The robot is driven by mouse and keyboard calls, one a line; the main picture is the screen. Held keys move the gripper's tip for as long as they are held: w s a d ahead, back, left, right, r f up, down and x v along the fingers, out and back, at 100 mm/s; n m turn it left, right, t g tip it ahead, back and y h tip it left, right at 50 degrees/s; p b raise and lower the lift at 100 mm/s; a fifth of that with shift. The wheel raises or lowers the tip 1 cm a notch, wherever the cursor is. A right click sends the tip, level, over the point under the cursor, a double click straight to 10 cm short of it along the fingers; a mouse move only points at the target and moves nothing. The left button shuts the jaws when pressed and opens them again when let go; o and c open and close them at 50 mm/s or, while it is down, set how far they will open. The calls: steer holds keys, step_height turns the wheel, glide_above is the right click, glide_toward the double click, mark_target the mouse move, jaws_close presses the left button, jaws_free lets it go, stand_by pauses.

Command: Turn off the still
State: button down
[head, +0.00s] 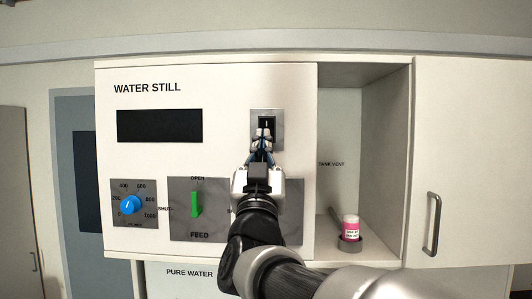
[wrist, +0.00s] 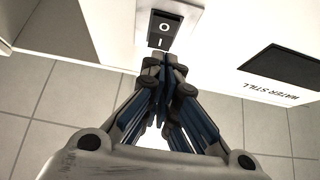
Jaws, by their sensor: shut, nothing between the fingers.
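The water still (head: 218,80) is a white panel with a dark blank display (head: 160,126). Its black rocker switch (head: 267,122) sits on a grey plate to the right of the display. In the wrist view the switch (wrist: 164,30) shows O and I marks, upside down to the label. My gripper (head: 265,132) is shut and empty, with its fingertips just at the lower part of the switch in the head view. In the wrist view my gripper's fingertips (wrist: 164,62) are by the switch's I end. I cannot tell whether they touch it.
Below are a blue knob (head: 130,204) and a green feed lever (head: 196,204), upright by OPEN. My arm hides part of the lower panel. An open alcove at right holds a pink-labelled bottle (head: 350,228) in a grey holder. A door handle (head: 432,224) stands further right.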

steer(key=s+d+f+n+g+y+b, duration=0.15)
steer(key=s+f+g+b, duration=0.25)
steer(key=f, duration=0.9)
steer(key=s+d+f+n+g+y+b, duration=0.1)
steer(key=s+d+f+g+b, duration=0.25)
steer(key=f, duration=0.85)
steer(key=s+d+f+n+g+y+b, duration=0.15)
steer(key=s+f+g+b, duration=0.3)
steer(key=f, duration=0.85)
steer(key=s+d+f+m+g+h+b, duration=0.1)
steer(key=s+d+f+g, duration=0.3)
steer(key=s+f, duration=0.6)
steer(key=s+d+f+m+g+h+b, duration=0.2)
steer(key=s+d+f+g+b, duration=0.2)
steer(key=s+f, duration=0.7)
steer(key=shift+d+f+m+g, duration=0.25)
steer(key=shift+d+m+g, duration=0.05)
steer(key=shift+d, duration=0.55)
steer(key=c, duration=2.4)
jaws_free()
steer(key=shift+w, duration=0.1)
